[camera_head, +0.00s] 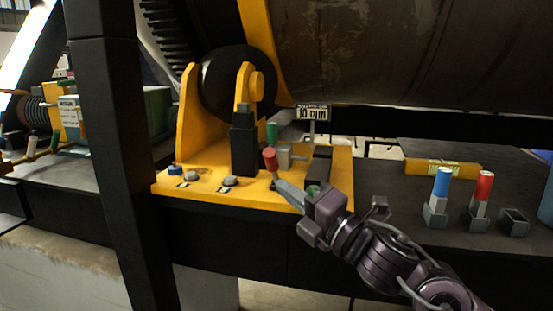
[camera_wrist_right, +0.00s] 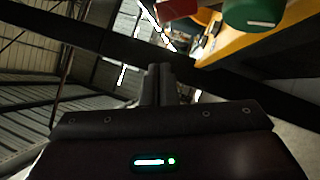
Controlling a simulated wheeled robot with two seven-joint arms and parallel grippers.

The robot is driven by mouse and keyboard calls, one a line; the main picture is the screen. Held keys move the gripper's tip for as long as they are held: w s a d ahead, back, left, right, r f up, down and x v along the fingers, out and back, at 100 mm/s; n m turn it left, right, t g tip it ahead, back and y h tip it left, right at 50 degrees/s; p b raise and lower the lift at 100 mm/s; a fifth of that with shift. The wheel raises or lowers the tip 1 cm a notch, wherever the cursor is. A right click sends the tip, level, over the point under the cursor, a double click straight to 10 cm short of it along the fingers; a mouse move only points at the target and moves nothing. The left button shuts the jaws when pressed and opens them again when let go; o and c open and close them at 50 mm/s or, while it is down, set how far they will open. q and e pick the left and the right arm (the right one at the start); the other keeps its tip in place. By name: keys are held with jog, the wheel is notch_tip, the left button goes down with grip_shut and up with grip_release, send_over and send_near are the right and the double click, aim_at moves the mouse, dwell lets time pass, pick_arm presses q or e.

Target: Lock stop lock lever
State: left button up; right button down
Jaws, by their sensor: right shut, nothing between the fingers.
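A small lever with a red handle (camera_head: 269,158) stands on the yellow base plate (camera_head: 222,192), tilted a little to the left. A green-handled lever (camera_head: 272,132) stands just behind it. I cannot tell from the pictures which one is the stop lock lever. My right gripper (camera_head: 278,184) is shut and empty, its fingertips just below the red handle; I cannot tell whether they touch the lever. In the right wrist view the shut fingers (camera_wrist_right: 160,84) point up the picture, with the red handle (camera_wrist_right: 176,8) and green handle (camera_wrist_right: 254,12) at the top edge. My left gripper is not in view.
A black roller (camera_head: 225,82) sits in the yellow bracket under a large rusty drum (camera_head: 410,55). A "10 mm" sign (camera_head: 312,113) stands behind the levers. Blue (camera_head: 442,182) and red (camera_head: 484,186) handles stand in holders at right. A black post (camera_head: 112,150) rises at left.

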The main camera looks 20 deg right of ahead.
aim_at(276, 167)
jog(key=w+p, duration=0.1)
jog(key=w, duration=0.1)
jog(key=w+r+p, duration=0.1)
jog(key=w, duration=0.1)
jog(key=w+r+p, duration=0.1)
jog(key=w, duration=0.1)
jog(key=shift+w+a+r+p, duration=0.1)
jog(key=shift+w+r+p, duration=0.15)
jog(key=shift+p, duration=0.15)
